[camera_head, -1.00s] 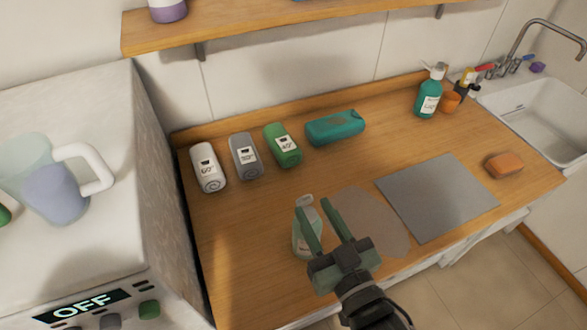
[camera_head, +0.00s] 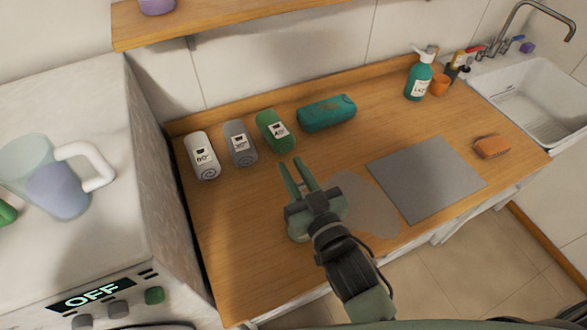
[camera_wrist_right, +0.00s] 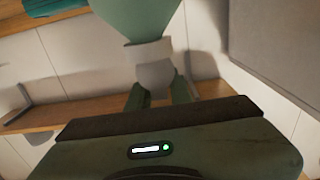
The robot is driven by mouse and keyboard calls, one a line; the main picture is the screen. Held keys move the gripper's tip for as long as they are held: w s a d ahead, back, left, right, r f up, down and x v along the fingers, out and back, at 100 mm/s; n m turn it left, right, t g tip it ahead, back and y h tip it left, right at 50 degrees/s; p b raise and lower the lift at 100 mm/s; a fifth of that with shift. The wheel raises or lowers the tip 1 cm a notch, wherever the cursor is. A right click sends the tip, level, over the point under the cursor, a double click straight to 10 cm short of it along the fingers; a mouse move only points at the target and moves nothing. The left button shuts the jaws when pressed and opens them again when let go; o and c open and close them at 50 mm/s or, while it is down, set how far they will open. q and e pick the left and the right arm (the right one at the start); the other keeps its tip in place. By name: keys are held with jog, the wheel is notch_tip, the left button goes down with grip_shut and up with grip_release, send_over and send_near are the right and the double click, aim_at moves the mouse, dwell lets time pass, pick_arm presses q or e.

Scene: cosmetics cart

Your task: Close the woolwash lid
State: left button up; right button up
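The bottle with the pale cap, which I take to be the woolwash, stands near the counter's front edge. In the head view my right gripper hides most of it, and only a pale sliver (camera_head: 295,236) shows. In the right wrist view its green body (camera_wrist_right: 140,15) narrows to a whitish collar and a grey-white cap (camera_wrist_right: 155,73). My right gripper (camera_head: 292,162) is above the bottle with its two fingers apart. In the wrist view the fingers (camera_wrist_right: 160,95) lie on either side of the cap; contact is unclear. I cannot tell the lid's state. My left gripper is not in view.
White (camera_head: 202,156), grey (camera_head: 240,143) and green (camera_head: 275,132) rolls and a teal case (camera_head: 327,113) lie along the back. A grey mat (camera_head: 425,178), orange soap (camera_head: 491,147) and teal pump bottle (camera_head: 419,78) are right. A marbled machine (camera_head: 120,120) borders the left.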

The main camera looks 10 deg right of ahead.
aim_at(300, 184)
jog(key=shift+s+f, duration=0.1)
jog(key=shift+f, duration=0.3)
grip_shut()
jog(key=shift+b, duration=0.4)
jog(key=shift+s+f+b, duration=0.1)
jog(key=shift+f+b, duration=0.05)
jog(key=shift+b, duration=0.35)
jog(key=t+b, duration=0.1)
jog(key=b, duration=0.3)
jog(key=s+t+y+b, duration=0.1)
jog(key=t+b, duration=0.1)
jog(key=b, duration=0.2)
jog(key=s+t+b, duration=0.1)
jog(key=t+b, duration=0.1)
jog(key=b, duration=0.2)
jog(key=shift+d+y, duration=0.35)
jog(key=shift+y, duration=0.05)
jog(key=shift+s+d+r+t+b, duration=0.1)
jog(key=shift+s+r+t+b, duration=0.1)
jog(key=shift+r+t+b, duration=0.4)
jog(key=shift+f, duration=0.1)
